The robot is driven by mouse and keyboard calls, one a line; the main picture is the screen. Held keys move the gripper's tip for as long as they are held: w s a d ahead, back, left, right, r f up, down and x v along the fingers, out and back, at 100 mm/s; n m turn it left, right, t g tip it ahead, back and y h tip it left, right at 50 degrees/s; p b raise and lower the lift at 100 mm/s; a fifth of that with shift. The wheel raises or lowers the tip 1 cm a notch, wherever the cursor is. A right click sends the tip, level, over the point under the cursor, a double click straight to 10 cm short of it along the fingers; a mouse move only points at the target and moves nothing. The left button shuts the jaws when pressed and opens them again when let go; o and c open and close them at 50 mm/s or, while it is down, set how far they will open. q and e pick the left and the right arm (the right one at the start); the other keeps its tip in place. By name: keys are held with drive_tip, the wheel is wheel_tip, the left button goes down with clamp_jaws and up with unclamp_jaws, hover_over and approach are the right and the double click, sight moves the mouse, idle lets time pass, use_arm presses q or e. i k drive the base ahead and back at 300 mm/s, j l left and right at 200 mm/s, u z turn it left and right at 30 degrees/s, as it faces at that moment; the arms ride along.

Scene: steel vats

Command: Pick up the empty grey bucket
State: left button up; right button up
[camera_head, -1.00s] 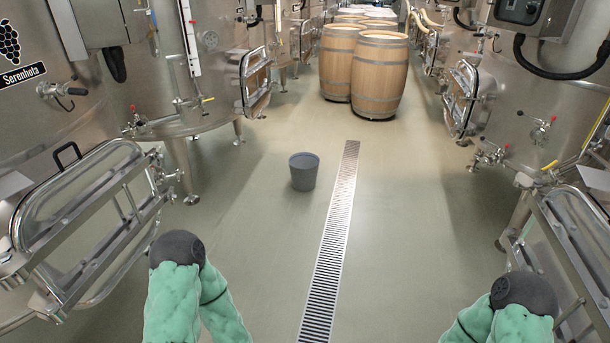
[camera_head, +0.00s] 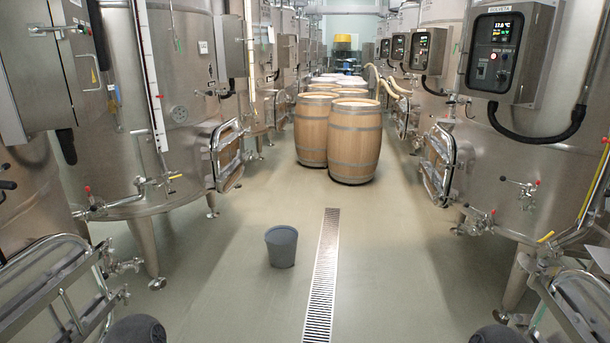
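The grey bucket (camera_head: 281,247) stands upright on the floor, a little left of the drain grate and ahead of me. Its inside is barely visible, so I cannot tell from here whether it is empty. Dark rounded parts of my two arms show at the bottom edge, one left and one right. Neither of my grippers is in view, and nothing of mine touches the bucket.
A long metal drain grate (camera_head: 322,275) runs along the floor. Wooden barrels (camera_head: 355,140) stand beyond the bucket. Steel vats (camera_head: 175,100) with protruding hatches and valves line both sides. The floor (camera_head: 400,270) around the bucket is clear.

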sight(281, 241)
drive_tip(key=i, duration=1.95)
drive_tip(key=i+u, duration=0.3)
drive_tip(key=i, duration=0.2)
drive_tip(key=i+l+u, duration=0.15)
drive_tip(key=i+u, duration=0.15)
drive_tip(key=i, duration=0.15)
drive_tip(key=i+l+u, duration=0.3)
drive_tip(key=i, duration=0.2)
drive_tip(key=i+l+u, duration=0.85)
drive_tip(key=l, duration=0.2)
drive_tip(key=i+l+u, duration=0.3)
drive_tip(key=l, duration=0.15)
